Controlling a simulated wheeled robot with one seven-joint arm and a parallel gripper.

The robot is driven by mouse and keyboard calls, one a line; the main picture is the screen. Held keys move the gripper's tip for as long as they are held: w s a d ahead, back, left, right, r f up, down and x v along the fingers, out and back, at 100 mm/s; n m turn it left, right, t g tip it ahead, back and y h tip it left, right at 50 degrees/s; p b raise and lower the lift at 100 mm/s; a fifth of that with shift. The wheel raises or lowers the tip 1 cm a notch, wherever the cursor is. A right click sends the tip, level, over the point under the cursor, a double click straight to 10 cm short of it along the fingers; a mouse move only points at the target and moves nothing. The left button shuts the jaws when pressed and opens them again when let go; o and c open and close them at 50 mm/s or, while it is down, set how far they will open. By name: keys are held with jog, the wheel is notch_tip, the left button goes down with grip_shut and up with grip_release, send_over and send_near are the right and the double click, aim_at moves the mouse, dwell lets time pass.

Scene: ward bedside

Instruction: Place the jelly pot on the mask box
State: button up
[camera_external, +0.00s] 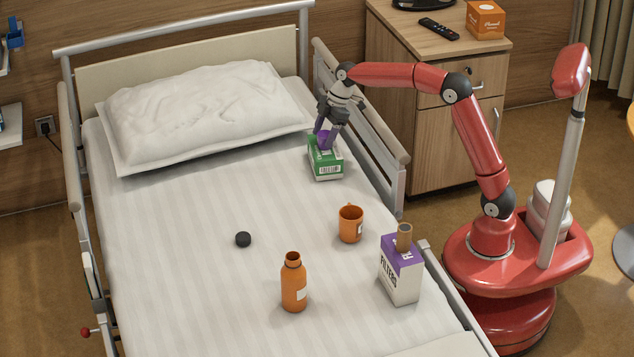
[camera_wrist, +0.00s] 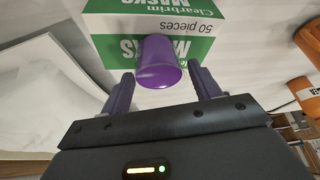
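The jelly pot (camera_external: 323,138) is small and purple. It appears to stand on the top of the green and white mask box (camera_external: 327,170), which lies on the bed near the pillow. In the wrist view the pot (camera_wrist: 158,62) shows in front of the printed mask box (camera_wrist: 205,25). My gripper (camera_external: 325,135) is right at the pot, above the box. In the wrist view the two fingers of my gripper (camera_wrist: 160,80) are spread, one on each side of the pot, with gaps showing between them and it. The pot's contact with the box is partly hidden.
On the bed stand an orange mug (camera_external: 350,224), an orange bottle (camera_external: 293,285), a white and purple filters box (camera_external: 400,278) with a brown cylinder (camera_external: 404,236) on top, and a black puck (camera_external: 243,239). The pillow (camera_external: 200,110) and bed rail (camera_external: 365,120) are close to my gripper.

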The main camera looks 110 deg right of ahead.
jog(key=shift+o, duration=1)
